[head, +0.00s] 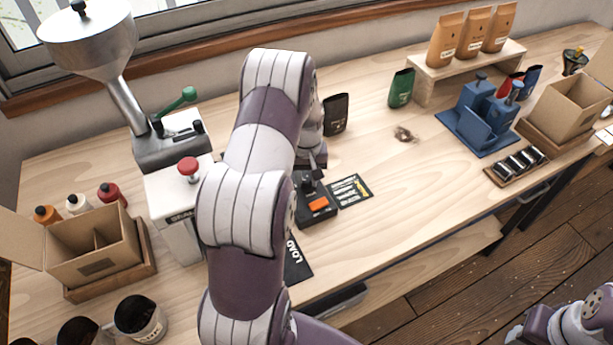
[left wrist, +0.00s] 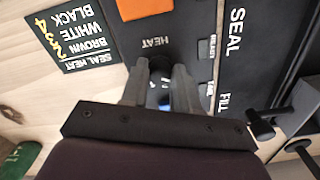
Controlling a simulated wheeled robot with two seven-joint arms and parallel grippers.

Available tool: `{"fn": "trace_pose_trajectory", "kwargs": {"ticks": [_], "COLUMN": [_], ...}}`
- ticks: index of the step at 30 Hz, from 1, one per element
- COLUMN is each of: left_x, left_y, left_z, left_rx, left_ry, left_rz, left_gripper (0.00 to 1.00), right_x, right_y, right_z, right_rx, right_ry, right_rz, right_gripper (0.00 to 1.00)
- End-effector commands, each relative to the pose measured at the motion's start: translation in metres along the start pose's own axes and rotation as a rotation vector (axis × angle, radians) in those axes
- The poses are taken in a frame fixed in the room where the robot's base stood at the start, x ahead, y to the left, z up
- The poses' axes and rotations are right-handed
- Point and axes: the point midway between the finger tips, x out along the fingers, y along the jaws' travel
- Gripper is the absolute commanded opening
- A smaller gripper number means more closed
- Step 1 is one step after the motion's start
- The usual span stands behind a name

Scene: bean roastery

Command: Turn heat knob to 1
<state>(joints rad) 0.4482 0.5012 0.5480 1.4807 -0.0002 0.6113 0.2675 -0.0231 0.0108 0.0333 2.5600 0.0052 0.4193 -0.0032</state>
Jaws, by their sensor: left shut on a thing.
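The heat knob (left wrist: 160,62) is a dark round knob on a black panel, below the word HEAT in the left wrist view. My left gripper (left wrist: 160,88) is shut on the knob, with one finger on each side. The fingers hide most of the knob and its scale, so I cannot read its setting. In the head view my left gripper (head: 311,178) is over the back of the black control box (head: 318,217), which has an orange patch (head: 318,204). My own arm hides part of this area. My right gripper does not show; only right arm parts show at lower right.
A seal heat card (head: 350,188) lies beside the box. A dark pouch (head: 336,114) and a green pouch (head: 401,88) stand behind. The grinder (head: 168,140) and an open carton (head: 95,250) are at left. The blue fixture (head: 480,125) is at right.

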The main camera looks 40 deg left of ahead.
Motion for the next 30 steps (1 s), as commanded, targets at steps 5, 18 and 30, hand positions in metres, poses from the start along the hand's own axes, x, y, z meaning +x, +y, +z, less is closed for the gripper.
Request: {"fn": "trace_pose_trajectory", "kwargs": {"ticks": [5,18,30], "left_x": [0.001,-0.028,-0.119], "left_y": [0.0,0.0,0.0], "left_z": [0.001,-0.001,-0.001], "left_rx": [0.0,0.0,0.0], "left_ry": [-0.002,0.004,0.0], "left_rz": [0.0,0.001,0.0], "left_gripper": [0.55,0.55,0.55], "right_x": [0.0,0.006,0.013], "right_y": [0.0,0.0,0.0], "right_z": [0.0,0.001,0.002], "right_rx": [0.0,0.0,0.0], "right_ry": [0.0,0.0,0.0], "right_rz": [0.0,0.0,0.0], "right_gripper": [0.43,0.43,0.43]}}
